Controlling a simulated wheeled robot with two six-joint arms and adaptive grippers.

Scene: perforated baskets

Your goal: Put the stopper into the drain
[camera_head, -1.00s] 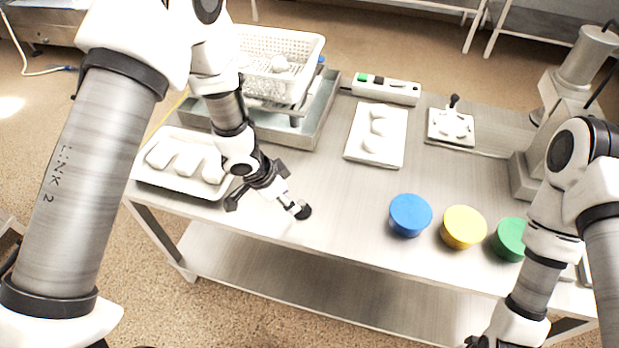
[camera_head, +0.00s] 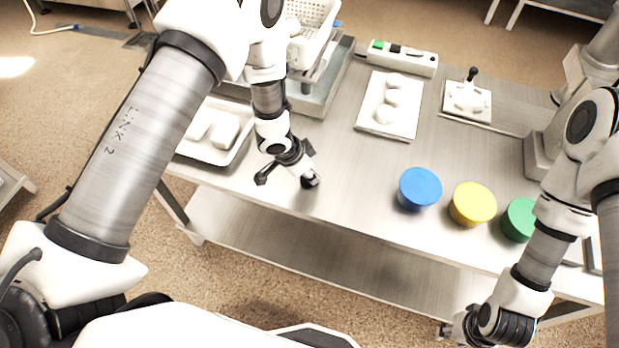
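I cannot make out a stopper or a drain for certain. A grey basin (camera_head: 338,80) stands at the back left of the steel table, with a white perforated basket (camera_head: 318,22) above it. My arm hides part of both. My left gripper (camera_head: 287,180) is over the table's front left part, right of a white tray. Its fingers are spread and I see nothing between them. My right gripper (camera_head: 470,332) is low at the bottom right, in front of the table edge. Its fingers are too unclear to tell whether it holds anything.
The white tray (camera_head: 244,143) holds pale blocks. Blue (camera_head: 420,188), yellow (camera_head: 472,204) and green (camera_head: 519,220) round pieces line the front right. A white board (camera_head: 402,124), a power strip (camera_head: 403,59) and a plate with a black knob (camera_head: 467,100) lie behind. The middle front is clear.

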